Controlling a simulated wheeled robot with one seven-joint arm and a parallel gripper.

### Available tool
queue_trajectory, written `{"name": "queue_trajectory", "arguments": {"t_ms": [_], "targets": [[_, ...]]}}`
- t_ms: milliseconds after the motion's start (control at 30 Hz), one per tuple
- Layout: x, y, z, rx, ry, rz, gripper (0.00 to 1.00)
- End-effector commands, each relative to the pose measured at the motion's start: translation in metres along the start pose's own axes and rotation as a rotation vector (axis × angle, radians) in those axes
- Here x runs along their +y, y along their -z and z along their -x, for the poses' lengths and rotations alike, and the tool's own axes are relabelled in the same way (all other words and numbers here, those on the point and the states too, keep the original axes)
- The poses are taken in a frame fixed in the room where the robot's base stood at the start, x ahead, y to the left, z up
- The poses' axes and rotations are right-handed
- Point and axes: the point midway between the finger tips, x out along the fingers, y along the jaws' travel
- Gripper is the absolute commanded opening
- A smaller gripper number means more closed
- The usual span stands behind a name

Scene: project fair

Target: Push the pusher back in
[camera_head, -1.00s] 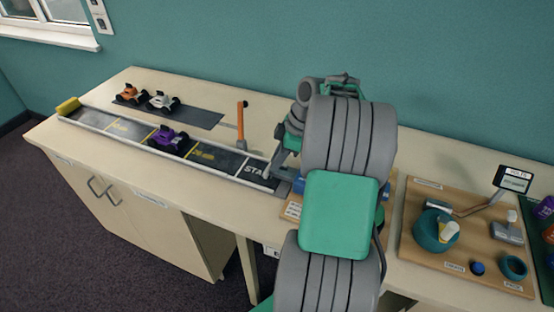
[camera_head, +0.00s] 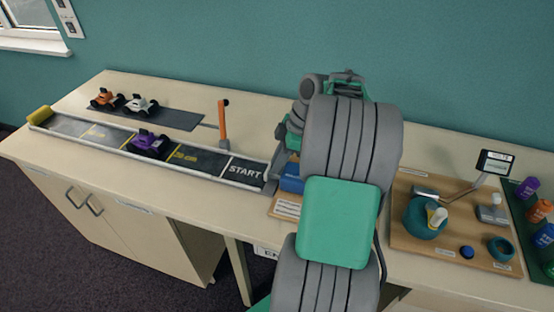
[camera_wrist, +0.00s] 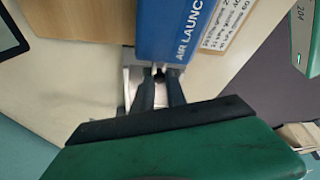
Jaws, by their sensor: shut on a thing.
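The blue air launcher (camera_head: 291,178) stands at the START end of the track (camera_head: 242,170), partly hidden by my arm in the head view. In the wrist view its blue box (camera_wrist: 175,30) is lettered "AIR LAUNCH". My gripper (camera_wrist: 159,78) is at the end of this box, its fingers close together.
A purple car (camera_head: 149,146) stands on the track near the 20 cm line. An orange car (camera_head: 106,99) and a white car (camera_head: 140,105) are on a dark mat behind. An orange post (camera_head: 223,125) rises behind the track. A wooden board (camera_head: 455,255) with equipment lies right.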

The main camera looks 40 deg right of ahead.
Motion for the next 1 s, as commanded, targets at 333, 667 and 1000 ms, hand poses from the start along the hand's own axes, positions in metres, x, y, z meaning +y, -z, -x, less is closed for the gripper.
{"name": "queue_trajectory", "arguments": {"t_ms": [333,667,1000], "targets": [[-0.001,-0.001,0.0,-0.001,0.003,-0.004,0.34],[0.0,-0.001,0.003,0.0,0.001,-0.004,0.39],[0.0,-0.001,0.066,-0.001,0.002,-0.005,0.39]]}}
